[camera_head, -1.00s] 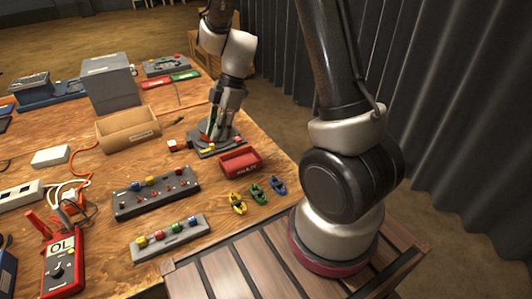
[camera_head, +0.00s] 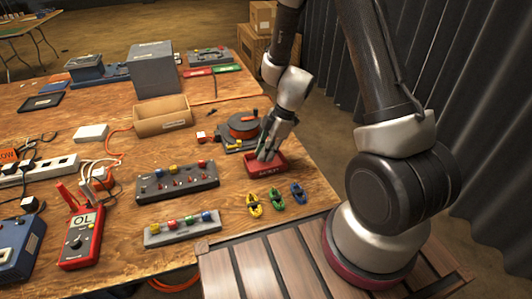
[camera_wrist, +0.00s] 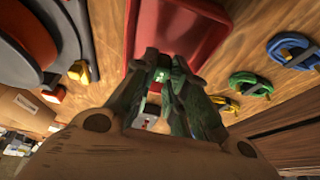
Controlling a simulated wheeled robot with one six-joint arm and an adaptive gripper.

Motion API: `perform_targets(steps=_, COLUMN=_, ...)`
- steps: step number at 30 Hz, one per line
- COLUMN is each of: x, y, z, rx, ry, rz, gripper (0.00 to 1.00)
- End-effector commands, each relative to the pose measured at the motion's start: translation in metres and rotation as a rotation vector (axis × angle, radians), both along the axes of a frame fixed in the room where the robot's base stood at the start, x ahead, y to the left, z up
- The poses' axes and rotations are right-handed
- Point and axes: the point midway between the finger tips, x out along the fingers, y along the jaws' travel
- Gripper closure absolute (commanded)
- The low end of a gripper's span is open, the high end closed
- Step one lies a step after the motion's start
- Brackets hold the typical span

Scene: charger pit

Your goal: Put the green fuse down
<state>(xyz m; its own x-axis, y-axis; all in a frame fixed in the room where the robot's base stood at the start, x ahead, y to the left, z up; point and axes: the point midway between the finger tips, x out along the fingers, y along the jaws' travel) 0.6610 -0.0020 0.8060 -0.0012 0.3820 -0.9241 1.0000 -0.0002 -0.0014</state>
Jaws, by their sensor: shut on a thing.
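My gripper (camera_head: 267,152) points down at the red tray (camera_head: 284,170) near the table's right side. In the wrist view the fingers (camera_wrist: 163,82) are shut on the small green fuse (camera_wrist: 161,75), which shows between the fingertips. The fuse is at the near end of the red tray (camera_wrist: 190,32) in that view. I cannot tell whether it touches the tray floor. In the head view the fingers largely hide the fuse.
An orange reel (camera_head: 243,125) on a dark base stands just behind the tray. Yellow (camera_head: 254,205), green (camera_head: 276,199) and blue (camera_head: 298,193) looped items lie in front. Two fuse boards (camera_head: 178,185) (camera_head: 182,230) and an open brown box (camera_head: 162,120) stand to the left.

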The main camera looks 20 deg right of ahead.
Motion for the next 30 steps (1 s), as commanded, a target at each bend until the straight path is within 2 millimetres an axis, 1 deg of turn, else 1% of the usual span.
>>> perform_targets(steps=2, x=0.0, y=0.0, z=-0.005, rx=0.0, ry=0.0, rz=0.0, gripper=0.97)
perform_targets(steps=10, x=0.0, y=0.0, z=-0.005, rx=0.0, ry=-0.001, rz=0.001, gripper=0.97)
perform_targets(steps=21, x=0.0, y=0.0, z=-0.016, rx=-0.001, ry=-0.001, rz=0.0, gripper=0.97)
perform_targets(steps=24, x=0.0, y=0.0, z=-0.016, rx=0.0, ry=-0.001, rz=0.0, gripper=0.97)
perform_targets(steps=25, x=0.0, y=0.0, z=-0.016, rx=0.0, ry=-0.001, rz=0.0, gripper=0.81)
perform_targets(steps=27, x=0.0, y=0.0, z=-0.016, rx=0.0, ry=-0.001, rz=0.0, gripper=0.68)
perform_targets(steps=28, x=0.0, y=0.0, z=-0.016, rx=0.0, ry=-0.001, rz=0.001, gripper=0.63)
perform_targets(steps=30, x=0.0, y=0.0, z=-0.016, rx=0.0, ry=-0.001, rz=0.001, gripper=0.63)
